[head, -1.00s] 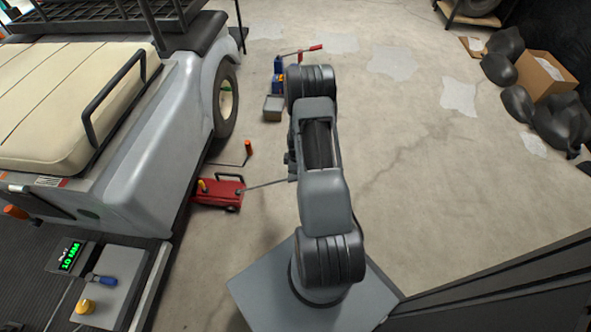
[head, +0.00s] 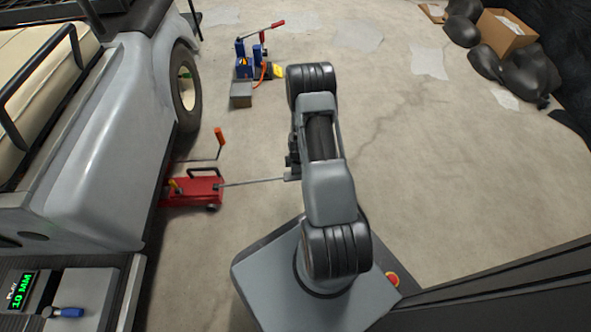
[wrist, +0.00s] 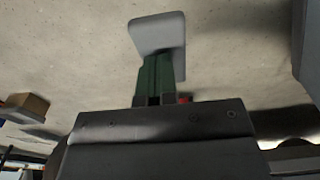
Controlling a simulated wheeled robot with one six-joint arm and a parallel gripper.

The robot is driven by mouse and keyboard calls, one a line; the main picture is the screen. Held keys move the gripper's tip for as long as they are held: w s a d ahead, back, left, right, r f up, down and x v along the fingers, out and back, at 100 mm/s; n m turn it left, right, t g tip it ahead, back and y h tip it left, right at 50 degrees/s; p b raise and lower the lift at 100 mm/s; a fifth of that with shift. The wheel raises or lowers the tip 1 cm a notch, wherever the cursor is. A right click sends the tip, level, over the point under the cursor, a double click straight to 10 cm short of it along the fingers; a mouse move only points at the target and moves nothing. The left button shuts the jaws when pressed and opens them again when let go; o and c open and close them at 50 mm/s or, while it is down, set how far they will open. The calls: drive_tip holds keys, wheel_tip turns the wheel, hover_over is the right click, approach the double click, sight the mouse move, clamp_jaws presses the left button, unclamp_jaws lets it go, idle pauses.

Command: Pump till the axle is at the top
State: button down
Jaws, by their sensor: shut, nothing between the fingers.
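A red floor jack (head: 192,191) sits on the floor beside the silver cart (head: 100,150), its left end close against the cart's side. A thin grey handle rod (head: 255,182) runs from the jack, nearly level, to the left side of my arm. My gripper (head: 291,168) is at the rod's right end, mostly hidden by the arm; whether they touch is unclear. The gripper is shut with nothing between its fingers. The wrist view shows a green part and a grey pad over the floor. The axle is hidden under the cart.
A display (head: 22,289) appears to read 10 MM beside a blue-handled tool (head: 66,312). Black bags (head: 515,78) lie far right; the middle floor is clear.

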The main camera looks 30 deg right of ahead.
drive_tip(key=shift+s+d+f, duration=0.1)
drive_tip(key=shift+f, duration=0.45)
drive_tip(key=shift+r, duration=0.1)
drive_tip(key=r+p, duration=0.2)
drive_tip(key=r, duration=0.1)
drive_tip(key=r+p, duration=0.2)
drive_tip(key=shift+w+a+r, duration=0.25)
drive_tip(key=shift+w+a, duration=0.05)
drive_tip(key=s+d+r+p, duration=0.2)
drive_tip(key=d+r+p, duration=0.1)
drive_tip(key=r, duration=0.5)
drive_tip(key=shift+s+d+r, duration=0.15)
drive_tip(key=shift+s+d, duration=0.05)
drive_tip(key=shift+d, duration=0.25)
